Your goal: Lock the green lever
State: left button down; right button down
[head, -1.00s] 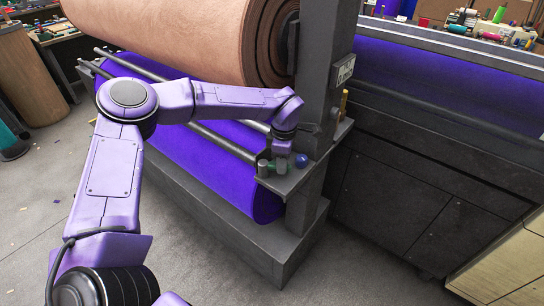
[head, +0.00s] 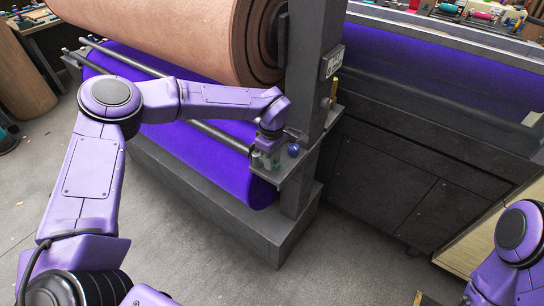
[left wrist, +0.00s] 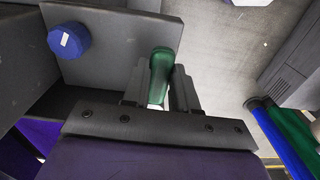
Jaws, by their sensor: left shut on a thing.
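The green lever (left wrist: 160,75) shows in the left wrist view at the edge of a grey shelf plate (left wrist: 105,45). My left gripper (left wrist: 162,92) is shut on the lever, with a finger on each side of it. In the head view my left gripper (head: 265,155) is at the small shelf on the machine's post, and the lever is mostly hidden behind it. A blue knob (head: 293,150) sits on the same shelf, right of the gripper; it also shows in the left wrist view (left wrist: 69,40). My right gripper is not in view; only part of my right arm shows.
A large brown felt roll (head: 170,35) hangs above a purple roll (head: 225,170) on the dark machine frame. The grey post (head: 312,80) stands close right of the gripper. A dark cabinet (head: 390,190) is further right. The floor in front is clear.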

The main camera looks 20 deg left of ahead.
pick_arm(q)
jog(key=c, duration=0.9)
grip_release()
jog(key=shift+r, duration=0.35)
notch_tip(320, 180, up, 10)
jog(key=b, duration=0.3)
jog(key=shift+s+f, duration=0.1)
jog(key=shift+f, duration=0.05)
